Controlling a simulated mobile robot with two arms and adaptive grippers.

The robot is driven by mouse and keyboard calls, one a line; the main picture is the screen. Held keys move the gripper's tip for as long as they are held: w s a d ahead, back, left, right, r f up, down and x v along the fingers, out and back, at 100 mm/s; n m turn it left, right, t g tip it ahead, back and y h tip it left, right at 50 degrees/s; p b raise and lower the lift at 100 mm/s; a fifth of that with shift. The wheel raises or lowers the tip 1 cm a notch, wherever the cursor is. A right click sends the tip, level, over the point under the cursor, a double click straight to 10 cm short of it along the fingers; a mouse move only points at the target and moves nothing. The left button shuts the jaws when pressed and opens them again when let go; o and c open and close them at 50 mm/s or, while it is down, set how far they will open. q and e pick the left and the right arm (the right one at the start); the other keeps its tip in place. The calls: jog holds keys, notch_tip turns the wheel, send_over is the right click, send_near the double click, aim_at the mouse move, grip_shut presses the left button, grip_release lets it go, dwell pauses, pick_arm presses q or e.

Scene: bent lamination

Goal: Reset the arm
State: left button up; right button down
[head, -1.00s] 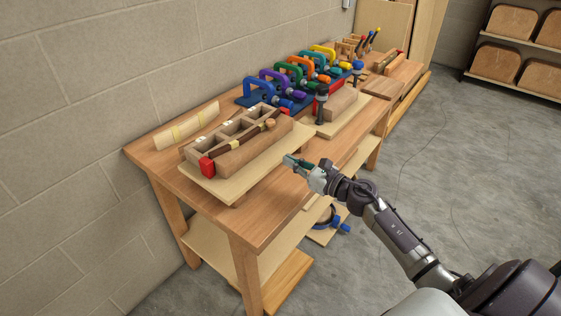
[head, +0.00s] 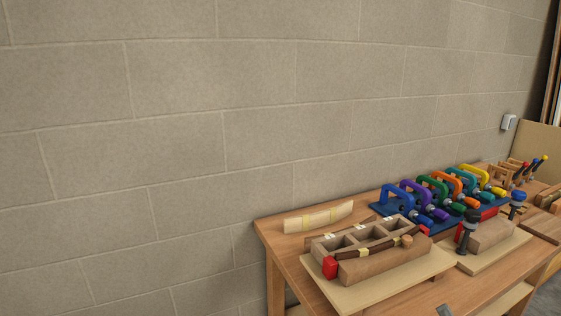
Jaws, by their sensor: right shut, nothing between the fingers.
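Only a small dark tip of my right gripper (head: 443,310) shows at the bottom edge of the head view, in front of the wooden workbench (head: 290,262). It is shut and holds nothing. Most of this gripper and its arm is cut off by the frame. My left gripper is not in view.
On the bench lie a wooden form with a dark strip and red end blocks on a pale board (head: 400,280), a curved pale lamination (head: 318,217), several coloured clamps (head: 440,187), and a second form block (head: 487,232). A bare block wall (head: 170,130) stands behind.

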jog(key=s+a+f+m+g+h, duration=0.45)
jog(key=s+f+m+g, duration=0.5)
jog(key=m, duration=0.75)
jog(key=s+a+f+m+g+y, duration=0.35)
jog(key=s+a, duration=0.25)
jog(key=s, duration=0.2)
jog(key=s+a+f+m+g+y, duration=0.2)
jog(key=s+a+m, duration=0.2)
jog(key=s+a, duration=0.3)
jog(key=s+d+f+g, duration=0.1)
jog(key=s+f, duration=0.1)
jog(key=f, duration=1.2)
jog(key=s+f+g, duration=0.1)
jog(key=s+f, duration=0.1)
jog(key=f, duration=1.2)
jog(key=s+d+f, duration=0.3)
jog(key=s+f, duration=1)
jog(key=s, duration=0.2)
jog(key=shift+f+n+g+h, duration=0.3)
jog(key=shift+f+n+g, duration=0.1)
jog(key=shift+n, duration=0.05)
